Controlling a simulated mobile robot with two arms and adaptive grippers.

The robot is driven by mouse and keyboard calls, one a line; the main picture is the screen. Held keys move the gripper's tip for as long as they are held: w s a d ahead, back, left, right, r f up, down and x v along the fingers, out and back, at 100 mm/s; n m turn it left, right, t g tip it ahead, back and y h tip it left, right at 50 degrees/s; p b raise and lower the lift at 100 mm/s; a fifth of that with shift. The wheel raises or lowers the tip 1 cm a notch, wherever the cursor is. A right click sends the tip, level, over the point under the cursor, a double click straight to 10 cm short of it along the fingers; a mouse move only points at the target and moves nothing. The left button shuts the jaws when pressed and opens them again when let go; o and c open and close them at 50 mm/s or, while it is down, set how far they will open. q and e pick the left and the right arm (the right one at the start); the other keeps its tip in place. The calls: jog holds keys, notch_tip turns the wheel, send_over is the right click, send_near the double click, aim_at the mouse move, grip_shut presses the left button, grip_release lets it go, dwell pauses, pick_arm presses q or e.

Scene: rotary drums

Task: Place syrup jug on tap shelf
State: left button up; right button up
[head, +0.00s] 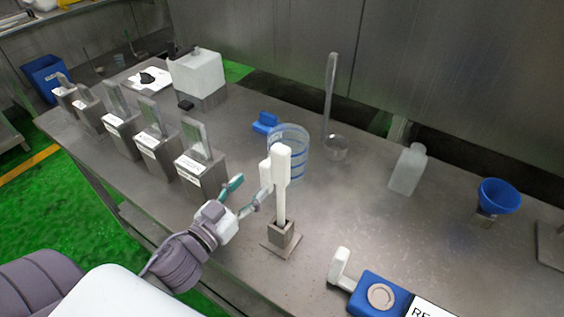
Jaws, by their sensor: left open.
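A translucent whitish jug (408,170) stands upright on the steel table, right of centre; it looks most like the syrup jug. A clear cylindrical jug with blue bands (290,147) stands near the middle, partly hidden by a white-handled tool (281,170). I cannot clearly make out a tap shelf; a white box on a metal base (198,78) stands at the back left. My left gripper (251,188) is open and empty beside the white-handled tool, far left of the whitish jug. My right gripper is out of view.
The tool stands in a metal socket (285,238). Several metal holders (203,178) line the left edge. A ladle (330,105), blue block (265,122), blue funnel (500,195) and blue device (378,296) also stand here. The table is bare between the socket and funnel.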

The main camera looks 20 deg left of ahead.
aim_at(263, 176)
pick_arm(q)
jog(key=shift+w+d+r, duration=0.1)
jog(key=shift+w+d, duration=0.05)
jog(key=shift+w, duration=0.7)
jog(key=w+p, duration=0.1)
jog(key=w, duration=0.1)
jog(key=w+d+p, duration=0.1)
jog(key=w, duration=0.1)
jog(key=shift+d+r, duration=0.15)
jog(key=shift+r, duration=0.05)
jog(key=shift+w, duration=0.3)
jog(key=shift+f, duration=0.1)
jog(key=shift+c, duration=1.1)
jog(key=c, duration=0.8)
grip_shut()
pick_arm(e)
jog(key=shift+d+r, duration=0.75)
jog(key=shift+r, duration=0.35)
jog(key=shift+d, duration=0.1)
